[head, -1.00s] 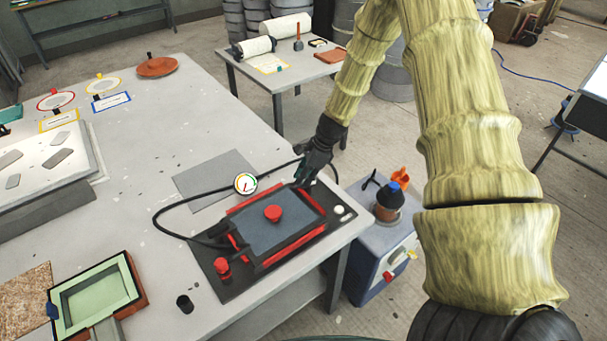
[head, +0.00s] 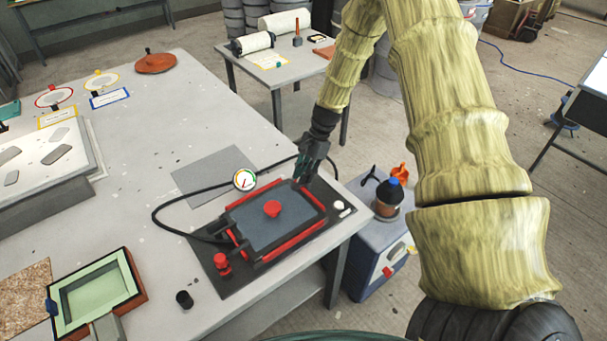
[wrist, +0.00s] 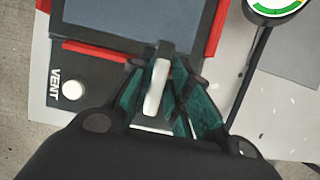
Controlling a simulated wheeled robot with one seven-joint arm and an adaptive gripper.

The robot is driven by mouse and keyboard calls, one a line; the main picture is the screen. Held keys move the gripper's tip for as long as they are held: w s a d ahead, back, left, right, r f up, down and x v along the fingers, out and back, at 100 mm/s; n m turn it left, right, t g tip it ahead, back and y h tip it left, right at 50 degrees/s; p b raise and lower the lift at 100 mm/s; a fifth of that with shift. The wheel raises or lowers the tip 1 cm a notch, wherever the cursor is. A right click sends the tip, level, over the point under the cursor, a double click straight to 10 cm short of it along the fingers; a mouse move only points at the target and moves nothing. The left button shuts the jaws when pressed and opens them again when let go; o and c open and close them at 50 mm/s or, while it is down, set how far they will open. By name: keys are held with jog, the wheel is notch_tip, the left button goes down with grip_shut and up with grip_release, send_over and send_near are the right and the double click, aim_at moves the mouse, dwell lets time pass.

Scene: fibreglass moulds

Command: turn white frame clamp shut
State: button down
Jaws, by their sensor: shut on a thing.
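The white clamp (wrist: 157,88) is a short white lever on a dark mount at the edge of the black, red-edged frame. It sits between the teal fingers of my gripper (wrist: 160,80), which are shut on it. In the head view my gripper (head: 306,172) is at the frame's far right corner and hides the clamp there. The frame (head: 262,258) lies on a black base on the table, with a blue-grey panel and a red knob (head: 272,208) in the middle.
A dial gauge (head: 244,180) and black hose lie close behind and left of the frame. A white button marked VENT (wrist: 73,88) is beside the clamp. A red knob (head: 222,263) stands at the front left corner. A blue-grey cabinet (head: 372,255) stands right of the table (head: 150,215).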

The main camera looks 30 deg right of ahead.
jog(key=shift+d, duration=0.1)
jog(key=c, duration=1.4)
grip_release()
jog(key=shift+c, duration=0.2)
jog(key=shift+r, duration=0.1)
jog(key=v, duration=1.1)
jog(key=shift+d+r, duration=0.15)
jog(key=shift+r, duration=0.2)
